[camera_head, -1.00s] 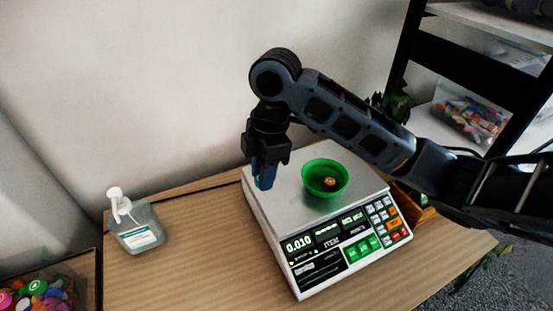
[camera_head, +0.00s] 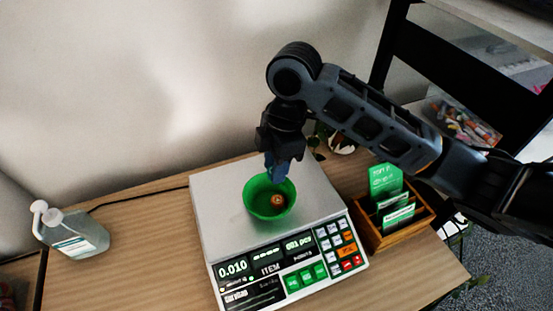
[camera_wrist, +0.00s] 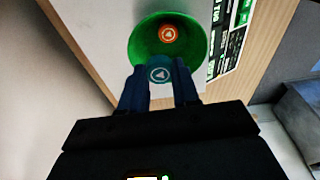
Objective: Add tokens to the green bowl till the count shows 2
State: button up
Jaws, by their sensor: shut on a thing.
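The green bowl (camera_head: 254,205) stands on the metal pan of the counting scale (camera_head: 215,205). One orange token (camera_head: 278,200) lies inside the bowl; it also shows in the wrist view (camera_wrist: 168,34). The scale's display (camera_head: 262,262) reads 0.010 on the left and what looks like 001 pcs on the right. My gripper (camera_head: 277,174) is above the bowl's far rim, pointing down. In the wrist view it is shut on a teal token (camera_wrist: 159,73), held between the fingertips near the bowl's edge (camera_wrist: 137,45).
A sanitizer bottle (camera_head: 80,238) stands on the wooden table (camera_head: 150,245) to the left of the scale. A wooden box with green cards (camera_head: 397,222) is to the right. A dark shelf rack (camera_head: 432,65) rises behind the box.

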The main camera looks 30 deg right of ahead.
jog(key=shift+f+b, duration=1.5)
jog(key=shift+f, duration=0.7)
jog(key=shift+a, duration=0.1)
jog(key=o, duration=1.1)
jog(key=shift+c, duration=0.2)
jog(key=shift+r, duration=0.1)
jog(key=shift+s+d+r, duration=0.1)
jog(key=shift+d+r, duration=0.1)
jog(key=shift+r, duration=1.05)
jog(key=shift+w+d+r, duration=0.1)
jog(key=shift+d+r, duration=0.1)
jog(key=shift+r, duration=1.1)
jog(key=shift+s+d+r, duration=0.1)
jog(key=shift+d+r, duration=0.1)
jog(key=shift+r, duration=1.05)
